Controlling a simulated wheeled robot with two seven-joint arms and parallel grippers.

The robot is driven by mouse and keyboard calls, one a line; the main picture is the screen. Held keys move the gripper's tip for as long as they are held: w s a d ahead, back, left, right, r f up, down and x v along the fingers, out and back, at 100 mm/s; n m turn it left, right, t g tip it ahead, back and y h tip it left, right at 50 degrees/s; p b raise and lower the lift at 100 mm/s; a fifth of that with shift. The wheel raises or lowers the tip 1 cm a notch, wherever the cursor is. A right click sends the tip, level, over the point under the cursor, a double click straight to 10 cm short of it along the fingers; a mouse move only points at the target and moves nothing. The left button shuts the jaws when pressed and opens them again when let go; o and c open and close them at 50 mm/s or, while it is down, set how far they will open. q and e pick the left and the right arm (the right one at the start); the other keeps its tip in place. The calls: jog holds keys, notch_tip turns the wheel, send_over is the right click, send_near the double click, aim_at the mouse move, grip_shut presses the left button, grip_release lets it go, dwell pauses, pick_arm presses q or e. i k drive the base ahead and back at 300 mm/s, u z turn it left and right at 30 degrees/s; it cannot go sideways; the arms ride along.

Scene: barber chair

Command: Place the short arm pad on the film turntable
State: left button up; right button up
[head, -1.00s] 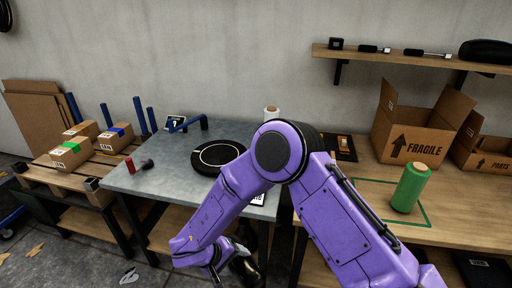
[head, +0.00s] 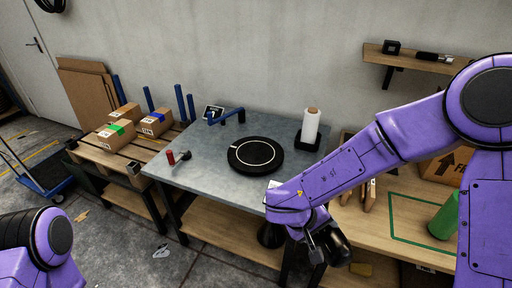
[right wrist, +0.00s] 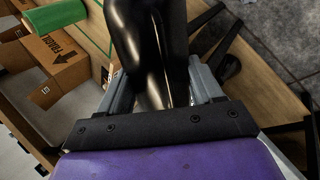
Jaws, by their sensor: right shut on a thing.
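The short arm pad (head: 336,246) is a glossy black piece. My right gripper (head: 317,242) is shut on it, in front of the steel table's front right corner and below its top. In the right wrist view the pad (right wrist: 150,45) stands between the two grey fingers of my right gripper (right wrist: 158,88); its far end is cut off by the frame. The film turntable (head: 244,166) is a round black disc with a pale ring, lying bare on the steel table, up and left of the pad. My left gripper is out of view; only a purple arm part shows at lower left.
The steel table (head: 205,165) also bears a white film roll (head: 310,127) on a black stand, a blue bar (head: 225,117) and a small red cylinder (head: 171,157). A wooden bench (head: 405,205) with a green roll (head: 443,218) stands at right. A pallet with boxes stands left.

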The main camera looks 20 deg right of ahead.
aim_at(255, 152)
jog(key=i, duration=1.45)
